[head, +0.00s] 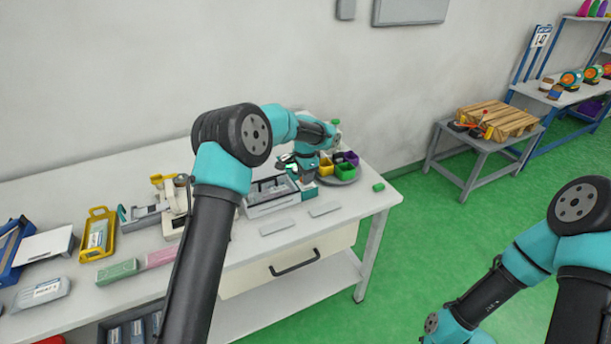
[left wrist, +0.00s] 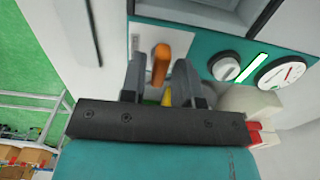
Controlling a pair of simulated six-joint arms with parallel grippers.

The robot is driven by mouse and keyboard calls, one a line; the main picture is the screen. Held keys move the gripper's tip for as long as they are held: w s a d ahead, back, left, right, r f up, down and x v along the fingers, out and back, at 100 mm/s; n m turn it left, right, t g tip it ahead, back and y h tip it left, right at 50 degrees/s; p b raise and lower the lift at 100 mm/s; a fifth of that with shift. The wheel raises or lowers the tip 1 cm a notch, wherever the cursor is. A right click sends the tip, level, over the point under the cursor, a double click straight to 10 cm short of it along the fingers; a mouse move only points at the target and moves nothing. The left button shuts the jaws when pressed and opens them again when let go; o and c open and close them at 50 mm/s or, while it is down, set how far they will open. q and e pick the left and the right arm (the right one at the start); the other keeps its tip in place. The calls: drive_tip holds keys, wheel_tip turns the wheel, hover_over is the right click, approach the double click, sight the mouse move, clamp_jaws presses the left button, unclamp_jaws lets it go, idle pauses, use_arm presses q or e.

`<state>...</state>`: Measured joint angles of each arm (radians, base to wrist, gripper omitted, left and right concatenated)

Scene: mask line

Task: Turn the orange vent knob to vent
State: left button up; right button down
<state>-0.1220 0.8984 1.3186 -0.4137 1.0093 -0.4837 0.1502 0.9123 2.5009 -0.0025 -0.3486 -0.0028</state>
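The orange vent knob (left wrist: 160,62) shows in the left wrist view on a pale plate at the edge of a teal panel (left wrist: 205,50). Its long handle points roughly up and down in the picture. My left gripper (left wrist: 160,68) is open, with one finger on each side of the knob and a visible gap to each. Whether the fingertips reach past the handle is hard to tell. In the head view my left gripper (head: 298,168) is over the teal and grey machine (head: 272,203); the knob is hidden there. My right gripper is out of view.
A white dial (left wrist: 227,69), a lit green bar (left wrist: 252,68) and a round gauge (left wrist: 282,72) sit beside the knob. Flat grey plates (head: 277,227) lie in front.

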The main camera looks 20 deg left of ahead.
use_arm(q)
clamp_jaws()
drive_tip(key=shift+n, duration=0.4)
drive_tip(key=n, duration=1.7)
idle(0.5)
